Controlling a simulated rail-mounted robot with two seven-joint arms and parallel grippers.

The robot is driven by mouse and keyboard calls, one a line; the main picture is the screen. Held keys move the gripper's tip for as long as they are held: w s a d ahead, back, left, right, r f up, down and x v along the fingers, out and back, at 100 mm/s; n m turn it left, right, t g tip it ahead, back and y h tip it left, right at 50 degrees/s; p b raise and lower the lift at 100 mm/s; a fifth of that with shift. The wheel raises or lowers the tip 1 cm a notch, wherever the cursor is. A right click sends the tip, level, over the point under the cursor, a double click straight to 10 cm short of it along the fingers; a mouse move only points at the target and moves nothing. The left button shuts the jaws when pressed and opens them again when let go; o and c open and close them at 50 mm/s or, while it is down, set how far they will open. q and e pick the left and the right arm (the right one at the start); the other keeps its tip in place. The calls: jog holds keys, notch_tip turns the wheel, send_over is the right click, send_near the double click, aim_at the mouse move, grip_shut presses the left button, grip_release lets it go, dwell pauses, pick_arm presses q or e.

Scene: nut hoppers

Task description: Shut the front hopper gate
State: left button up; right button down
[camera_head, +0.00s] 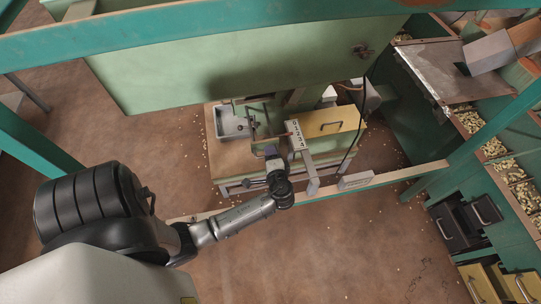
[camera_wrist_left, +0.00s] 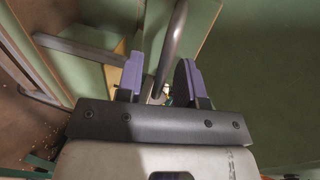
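My left gripper (camera_head: 272,160) is in front of the machine, below the large pale green hopper panel (camera_head: 220,65). In the left wrist view, its purple fingers (camera_wrist_left: 160,82) are apart. A grey metal rod (camera_wrist_left: 174,40) runs down between them; I cannot tell whether either finger touches it. The rod may be a gate handle, but its attachment is out of sight. The front hopper gate cannot be made out clearly, so I cannot tell its position. My right gripper is not in view.
A bench (camera_head: 230,160) below carries a grey tray (camera_head: 232,121) and a yellow drawer box (camera_head: 335,122). Teal beams (camera_head: 190,28) cross overhead. Bins of nuts (camera_head: 494,149) and dark drawers (camera_head: 466,222) stand at the right. Scattered nuts lie on the brown floor.

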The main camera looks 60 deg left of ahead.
pick_arm(q)
grip_shut()
dwell(0.3)
dwell(0.3)
